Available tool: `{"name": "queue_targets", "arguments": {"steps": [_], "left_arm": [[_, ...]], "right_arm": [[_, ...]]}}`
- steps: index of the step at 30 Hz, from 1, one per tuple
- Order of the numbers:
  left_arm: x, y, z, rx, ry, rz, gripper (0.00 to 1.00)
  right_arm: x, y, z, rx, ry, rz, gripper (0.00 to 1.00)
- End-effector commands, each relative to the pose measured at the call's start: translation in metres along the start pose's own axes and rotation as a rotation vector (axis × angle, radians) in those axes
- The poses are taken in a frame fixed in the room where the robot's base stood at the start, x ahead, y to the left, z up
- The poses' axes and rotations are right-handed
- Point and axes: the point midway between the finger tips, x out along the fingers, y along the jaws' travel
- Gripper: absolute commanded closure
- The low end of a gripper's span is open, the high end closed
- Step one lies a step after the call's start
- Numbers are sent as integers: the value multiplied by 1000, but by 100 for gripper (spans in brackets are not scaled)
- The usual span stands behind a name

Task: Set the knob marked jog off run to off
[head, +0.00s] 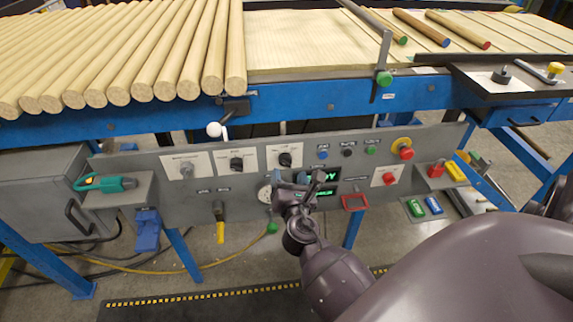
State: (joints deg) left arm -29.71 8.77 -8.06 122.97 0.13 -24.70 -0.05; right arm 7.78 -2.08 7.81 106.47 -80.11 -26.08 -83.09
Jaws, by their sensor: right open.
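The grey control panel (140,165) under the blue wood line carries three rotary knobs on pale plates: a grey left knob (186,170), a black middle knob (237,163) and a black right knob (285,159). Their markings are too small to read, so I cannot tell which is jog off run or how each is set. My right gripper (303,179) is open, in front of the panel, just below and right of the right knob. It partly hides a dial and green displays. No contact with a knob is visible. My left gripper is not in view.
Small buttons (371,150) and red mushroom buttons (405,153) sit to the right on the panel. A white-balled lever (214,130) stands above its edge. A yellow-handled lever (220,231) and red handle (355,202) stick out below. Dowels (165,75) lie above.

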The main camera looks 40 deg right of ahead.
Motion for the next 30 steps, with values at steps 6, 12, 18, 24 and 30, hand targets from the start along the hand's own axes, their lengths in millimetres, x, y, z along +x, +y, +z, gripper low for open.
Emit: {"name": "queue_targets", "arguments": {"steps": [6,12,18,24,30], "left_arm": [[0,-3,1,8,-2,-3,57],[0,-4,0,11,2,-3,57],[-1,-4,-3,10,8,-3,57],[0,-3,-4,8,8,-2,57],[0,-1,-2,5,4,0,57]], "right_arm": [[33,0,-1,-1,0,0,37],[48,0,-1,0,1,0,37],[50,0,0,0,0,0,37],[50,0,0,1,0,0,46],[50,0,0,1,0,0,77]]}}
